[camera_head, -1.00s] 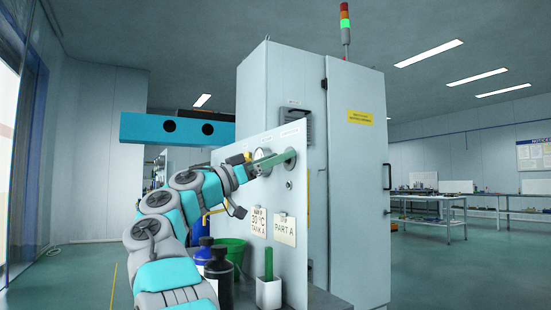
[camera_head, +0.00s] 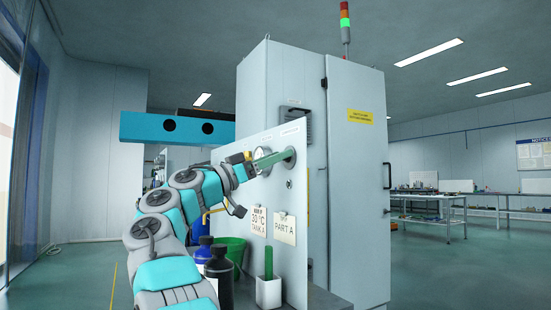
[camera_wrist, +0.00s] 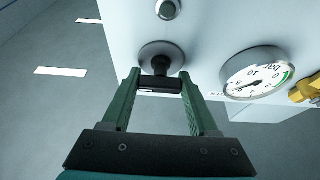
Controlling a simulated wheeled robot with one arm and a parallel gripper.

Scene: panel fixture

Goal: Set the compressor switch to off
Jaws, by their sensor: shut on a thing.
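The compressor switch is a black rotary knob (camera_wrist: 161,63) on a round grey plate on the front of the light panel (camera_wrist: 215,30). In the head view its round plate (camera_head: 291,154) shows at the panel's upper right. My gripper (camera_wrist: 160,82) has its green fingers on both sides of the black handle bar, which carries a thin white line. It is shut on this handle. In the head view the gripper (camera_head: 271,161) reaches the panel from the left and covers most of the knob. The position labels around the switch cannot be read.
A pressure gauge (camera_wrist: 257,73) and a yellow fitting (camera_wrist: 306,89) sit beside the switch. A small round fitting (camera_wrist: 167,9) is also near it. Two tags (camera_head: 285,228) hang below. Bottles (camera_head: 219,275), a green bucket (camera_head: 233,250) and a white cup (camera_head: 269,292) stand under my arm.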

